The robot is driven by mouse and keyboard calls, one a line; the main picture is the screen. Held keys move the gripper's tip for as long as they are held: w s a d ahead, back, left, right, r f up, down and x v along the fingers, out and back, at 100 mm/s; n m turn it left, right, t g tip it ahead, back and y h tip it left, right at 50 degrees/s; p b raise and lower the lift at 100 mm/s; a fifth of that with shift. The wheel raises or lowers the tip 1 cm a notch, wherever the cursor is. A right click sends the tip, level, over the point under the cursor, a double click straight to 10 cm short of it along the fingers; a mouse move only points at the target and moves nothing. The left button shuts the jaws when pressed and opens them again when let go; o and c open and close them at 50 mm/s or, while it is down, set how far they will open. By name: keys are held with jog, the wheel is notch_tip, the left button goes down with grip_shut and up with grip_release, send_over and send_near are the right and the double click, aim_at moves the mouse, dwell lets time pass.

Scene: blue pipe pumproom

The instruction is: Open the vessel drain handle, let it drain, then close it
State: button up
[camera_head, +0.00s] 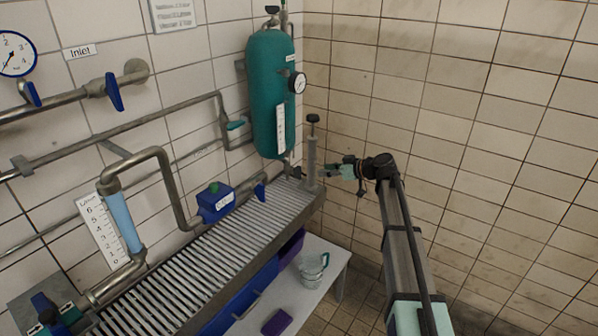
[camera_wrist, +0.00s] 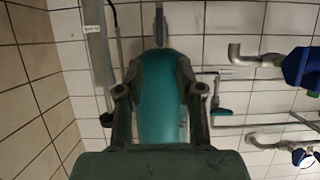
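The teal vessel (camera_head: 271,95) hangs upright on the tiled wall, with a gauge (camera_head: 298,83) on its side. Its drain pipe and a small dark handle (camera_head: 295,172) are below it, above the grating. My gripper (camera_head: 332,170) is at about that height, just right of the grey upright column. In the wrist view, which looks upside down, the fingers of my gripper (camera_wrist: 162,68) stand apart with the teal vessel (camera_wrist: 160,115) showing between them. The drain pipe (camera_wrist: 159,25) shows beyond the tips. I see nothing held; the handle is not clear there.
The grey column (camera_head: 313,150) with a black knob stands close between my gripper and the vessel; it also shows in the wrist view (camera_wrist: 98,45). A slatted grating (camera_head: 190,270) runs below.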

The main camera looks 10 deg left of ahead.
aim_at(299, 179)
jog(key=p+x, duration=0.2)
jog(key=x, duration=1.1)
jog(key=shift+w+a+f, duration=0.1)
jog(key=shift+c, duration=0.3)
grip_shut()
